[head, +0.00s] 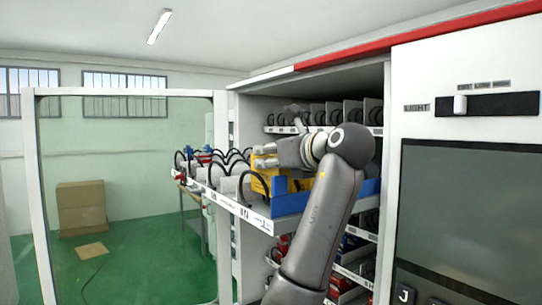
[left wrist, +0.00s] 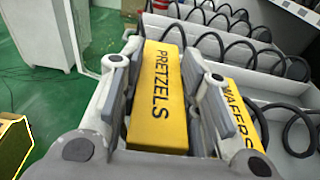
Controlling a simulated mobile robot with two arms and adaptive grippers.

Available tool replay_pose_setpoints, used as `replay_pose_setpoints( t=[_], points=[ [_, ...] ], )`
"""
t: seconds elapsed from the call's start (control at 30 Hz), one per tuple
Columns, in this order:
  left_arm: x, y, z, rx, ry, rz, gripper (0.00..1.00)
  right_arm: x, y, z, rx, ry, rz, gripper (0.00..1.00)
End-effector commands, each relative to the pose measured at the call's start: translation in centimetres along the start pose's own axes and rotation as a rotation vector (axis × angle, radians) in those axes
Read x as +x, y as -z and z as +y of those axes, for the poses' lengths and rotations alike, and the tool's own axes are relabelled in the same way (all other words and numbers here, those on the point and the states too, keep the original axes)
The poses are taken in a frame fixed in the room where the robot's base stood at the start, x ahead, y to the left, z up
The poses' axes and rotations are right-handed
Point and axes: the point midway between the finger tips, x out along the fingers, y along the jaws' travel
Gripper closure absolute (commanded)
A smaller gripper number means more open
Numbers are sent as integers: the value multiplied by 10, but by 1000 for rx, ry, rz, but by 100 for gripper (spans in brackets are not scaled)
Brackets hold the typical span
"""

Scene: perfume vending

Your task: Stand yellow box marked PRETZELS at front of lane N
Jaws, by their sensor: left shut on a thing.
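The yellow box marked PRETZELS (left wrist: 160,95) is between the two fingers of my left gripper (left wrist: 158,88) in the left wrist view, and the gripper is shut on it. In the head view my left gripper (head: 268,156) is over the pulled-out shelf tray, reaching in from the right side. A second yellow box marked WAFERS (left wrist: 236,105) stands in the lane to the right of the held box. The lane label N (head: 244,213) is on the tray's front edge. Whether the PRETZELS box touches the tray floor is hidden. My right gripper is not in view.
The shelf tray (head: 225,201) has several black spiral coils (left wrist: 215,42) along its lanes. The open glass door (head: 130,160) stands at left. The machine's red-topped front panel (head: 465,190) is at right. Cardboard boxes (head: 80,205) stand behind.

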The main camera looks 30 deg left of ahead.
Motion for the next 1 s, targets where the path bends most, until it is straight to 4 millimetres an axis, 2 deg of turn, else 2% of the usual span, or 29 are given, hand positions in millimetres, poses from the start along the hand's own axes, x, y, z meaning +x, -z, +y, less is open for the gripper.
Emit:
replay_pose_setpoints(
  t=[0.5,0.53,0.7,1.0],
  points=[
    [2,12,0,0,0,-1,99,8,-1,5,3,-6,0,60],
    [2,12,0,0,0,0,67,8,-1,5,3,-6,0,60],
    [2,12,0,0,0,0,47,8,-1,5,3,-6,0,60],
    [2,10,0,0,0,0,47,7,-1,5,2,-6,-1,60]
  ],
)
